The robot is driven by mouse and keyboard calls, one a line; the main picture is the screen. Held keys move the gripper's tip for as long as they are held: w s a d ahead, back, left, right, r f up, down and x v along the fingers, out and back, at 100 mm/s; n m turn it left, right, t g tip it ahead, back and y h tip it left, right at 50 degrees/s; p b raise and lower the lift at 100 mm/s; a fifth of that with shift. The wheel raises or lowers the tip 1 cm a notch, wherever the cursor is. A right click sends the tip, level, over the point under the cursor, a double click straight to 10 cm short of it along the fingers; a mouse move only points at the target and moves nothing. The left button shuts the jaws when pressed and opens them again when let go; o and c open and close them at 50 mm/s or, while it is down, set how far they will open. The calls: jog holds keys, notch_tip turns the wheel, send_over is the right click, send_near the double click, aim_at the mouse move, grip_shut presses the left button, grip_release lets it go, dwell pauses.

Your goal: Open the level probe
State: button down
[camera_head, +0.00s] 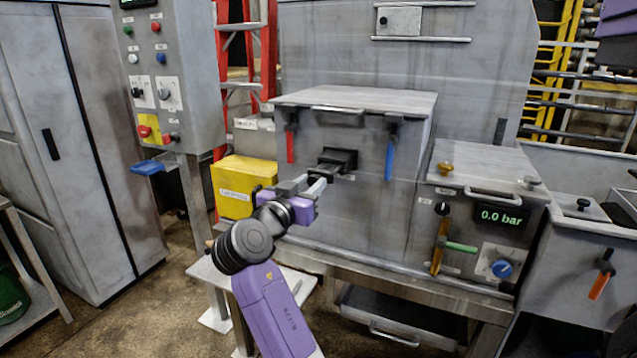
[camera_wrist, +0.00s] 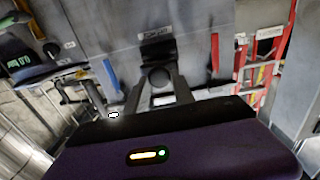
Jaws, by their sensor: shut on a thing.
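A black fitting (camera_head: 338,158), which looks like the level probe, sits on the front wall of the grey box (camera_head: 350,208). A small label beside it is too small to read. My gripper (camera_head: 322,180) reaches up to it from the lower left. In the wrist view the two fingers of my gripper (camera_wrist: 160,90) are shut on the fitting's round black knob (camera_wrist: 158,77). The fitting's black mount (camera_wrist: 157,48) shows behind the knob, against the wall. The exact finger contact is hard to see.
A red handle (camera_head: 290,145) and a blue handle (camera_head: 389,158) hang on either side of the fitting. A yellow box (camera_head: 243,186) stands left of my gripper. A unit with a 0.0 bar display (camera_head: 501,217) is at the right. A control panel (camera_head: 160,75) stands at the left.

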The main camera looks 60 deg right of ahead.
jog(key=a+b, duration=0.2)
jog(key=a, duration=0.9)
jog(key=shift+s+a, duration=0.2)
jog(key=shift+s, duration=0.25)
jog(key=c, duration=1.1)
grip_release()
jog(key=shift+o, duration=0.2)
jog(key=a+b, duration=0.1)
jog(key=a, duration=0.6)
jog(key=shift+s+a, duration=0.3)
jog(key=shift+a, duration=0.1)
